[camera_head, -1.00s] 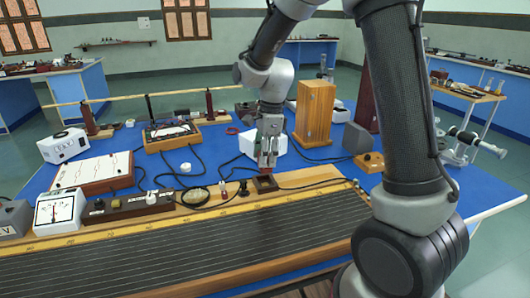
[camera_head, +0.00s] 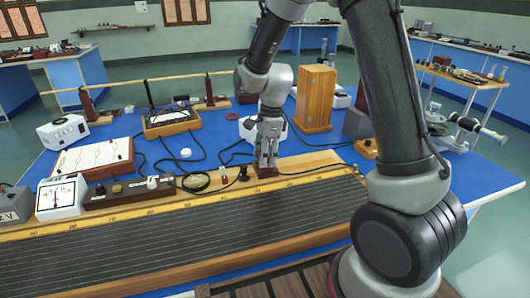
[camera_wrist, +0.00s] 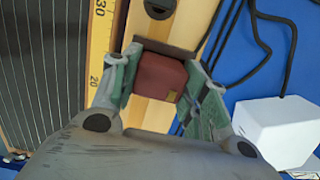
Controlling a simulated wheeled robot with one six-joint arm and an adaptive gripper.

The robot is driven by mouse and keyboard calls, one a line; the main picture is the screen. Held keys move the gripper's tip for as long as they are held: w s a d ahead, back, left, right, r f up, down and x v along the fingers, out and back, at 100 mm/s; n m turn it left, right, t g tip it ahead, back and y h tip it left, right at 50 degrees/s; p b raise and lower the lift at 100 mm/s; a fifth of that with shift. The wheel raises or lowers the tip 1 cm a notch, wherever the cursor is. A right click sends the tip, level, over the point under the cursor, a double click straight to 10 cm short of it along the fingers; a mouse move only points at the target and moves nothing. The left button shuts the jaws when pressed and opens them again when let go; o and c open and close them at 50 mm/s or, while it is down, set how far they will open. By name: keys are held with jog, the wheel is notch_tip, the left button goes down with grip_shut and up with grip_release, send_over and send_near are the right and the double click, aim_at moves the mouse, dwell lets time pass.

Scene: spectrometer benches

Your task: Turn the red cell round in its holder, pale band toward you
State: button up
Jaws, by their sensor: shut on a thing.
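The red cell (camera_wrist: 158,78) is a dull red block between the two fingers of my gripper (camera_wrist: 161,66) in the wrist view. My gripper is shut on it from both sides. A small yellowish mark shows at the cell's lower right edge; I cannot tell whether it is the pale band. The dark brown holder (camera_head: 267,171) sits on the wooden board in the head view, directly below my gripper (camera_head: 267,160). In the wrist view a dark edge of the holder (camera_wrist: 166,48) shows just beyond the cell. How deep the cell sits in it is hidden.
A yellow scale and a long dark ribbed bench (camera_head: 190,235) lie in front of the holder. A black knob (camera_head: 243,173) stands left of it. A white box (camera_wrist: 275,130) and black cables are close by. A tall wooden cabinet (camera_head: 316,98) stands behind right.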

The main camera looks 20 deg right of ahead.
jog(key=o, duration=1.2)
jog(key=shift+c, duration=0.2)
notch_tip(320, 180, up, 12)
jog(key=d, duration=0.1)
jog(key=shift+d, duration=0.2)
jog(key=shift+f, duration=0.1)
